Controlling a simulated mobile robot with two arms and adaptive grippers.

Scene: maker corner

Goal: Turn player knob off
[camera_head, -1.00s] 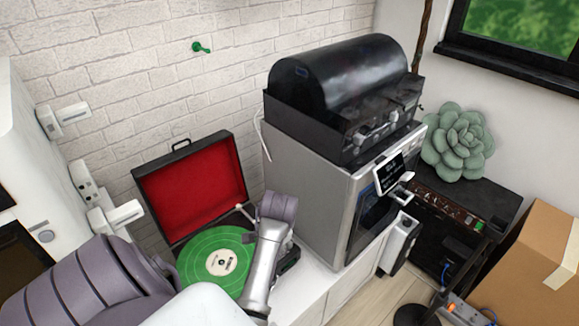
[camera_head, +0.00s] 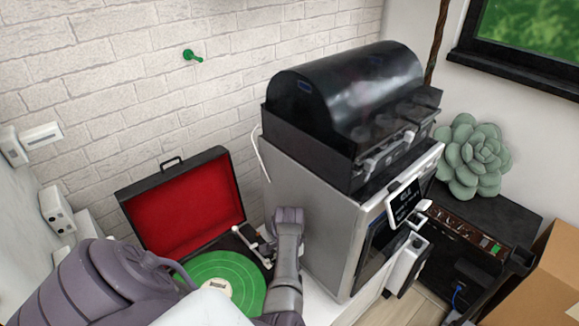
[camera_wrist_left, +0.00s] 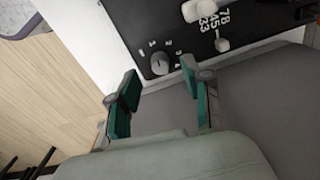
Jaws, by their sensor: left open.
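The record player (camera_head: 185,205) stands open on the white counter in the head view, with a red-lined lid and a green record (camera_head: 228,275) on it. In the left wrist view its black panel carries a round dark knob (camera_wrist_left: 160,64) with small white marks around it, and a white speed lever (camera_wrist_left: 221,42) beside it. My left gripper (camera_wrist_left: 160,88) is open, its two green-padded fingers apart and empty, with the knob just beyond and between the fingertips. In the head view my left arm covers the player's front right, hiding the knob and the fingers. My right gripper is not in view.
A silver machine (camera_head: 315,205) with a black grill (camera_head: 350,105) on top stands close on the right of the player. White wall sockets (camera_head: 55,208) are on the left. Wooden floor (camera_wrist_left: 55,85) lies beyond the counter edge.

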